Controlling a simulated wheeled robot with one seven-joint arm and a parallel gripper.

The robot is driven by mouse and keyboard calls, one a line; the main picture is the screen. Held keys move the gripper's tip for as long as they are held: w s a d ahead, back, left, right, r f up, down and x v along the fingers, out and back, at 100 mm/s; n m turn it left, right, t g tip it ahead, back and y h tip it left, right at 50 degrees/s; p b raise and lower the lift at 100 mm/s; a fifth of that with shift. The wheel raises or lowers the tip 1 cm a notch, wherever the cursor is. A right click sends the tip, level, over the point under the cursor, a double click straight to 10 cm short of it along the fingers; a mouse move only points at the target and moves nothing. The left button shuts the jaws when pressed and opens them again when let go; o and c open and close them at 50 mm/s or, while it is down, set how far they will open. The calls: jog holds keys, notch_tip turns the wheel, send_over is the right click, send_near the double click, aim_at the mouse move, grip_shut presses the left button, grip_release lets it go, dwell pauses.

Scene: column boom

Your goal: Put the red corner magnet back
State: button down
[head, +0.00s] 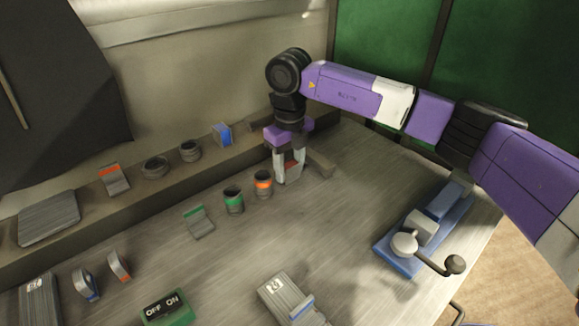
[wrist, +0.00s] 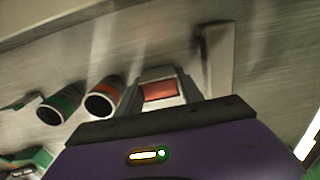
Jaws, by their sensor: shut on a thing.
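My gripper (head: 288,176) points down at the back of the grey workbench (head: 330,230), just in front of the raised ledge. It is shut on a small red piece, which I take to be the red corner magnet (head: 290,165). In the wrist view the red face of the magnet (wrist: 160,90) shows between the pale fingers, and most of the rest of it is hidden. The fingertips are at or very near the bench surface; I cannot tell whether the magnet touches it.
A grey bar (head: 320,163) lies close right of my gripper. An orange-banded cylinder (head: 263,184) and a green-banded cylinder (head: 233,200) stand close left. A blue block (head: 222,134) sits on the ledge. A blue clamp fixture (head: 425,235) stands right. The bench middle is clear.

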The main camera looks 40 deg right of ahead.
aim_at(290, 163)
jog(key=c, duration=0.8)
grip_release()
jog(key=shift+f, duration=0.1)
jog(key=shift+o, duration=0.2)
notch_tip(290, 163, up, 12)
jog(key=shift+r, duration=0.2)
